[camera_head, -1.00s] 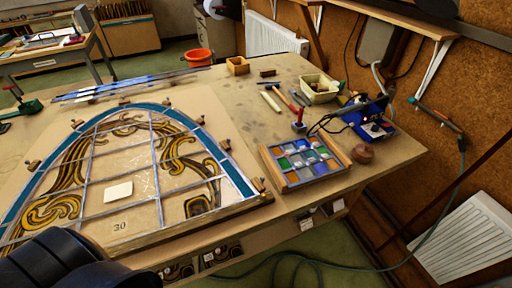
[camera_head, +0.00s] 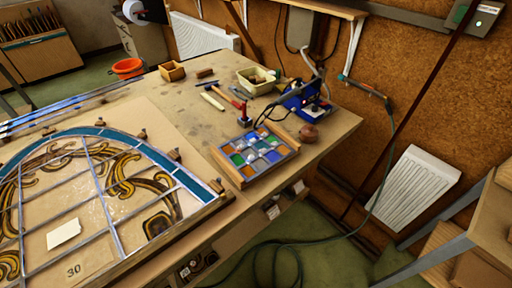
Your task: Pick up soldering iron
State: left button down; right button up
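A blue soldering station (camera_head: 306,101) with a small red light stands at the right part of the workbench, near the wall side. A dark, slim tool that looks like the soldering iron (camera_head: 290,90) rests at its left side, and a black cord loops from there to the left. At this size I cannot tell its handle from its stand. Neither of my grippers is in view.
A tray of coloured glass (camera_head: 256,155) lies in front of the station, with a round brown knob (camera_head: 309,133) beside it. A cream tub (camera_head: 256,80) stands behind. The leaded panel (camera_head: 88,200) covers the left bench. A green hose (camera_head: 388,150) hangs right.

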aim_at(322, 74)
jog(key=i+l, duration=0.15)
jog(key=l, duration=0.2)
jog(key=i+l, duration=0.15)
jog(key=l, duration=0.2)
jog(key=i+l, duration=0.15)
jog(key=l, duration=0.2)
jog(key=i+l, duration=0.15)
jog(key=l, duration=0.2)
jog(key=l+u, duration=0.15)
jog(key=u, duration=0.2)
jog(key=i+l+u, duration=0.1)
jog(key=u, duration=0.25)
jog(key=l+u, duration=0.2)
jog(key=u, duration=0.15)
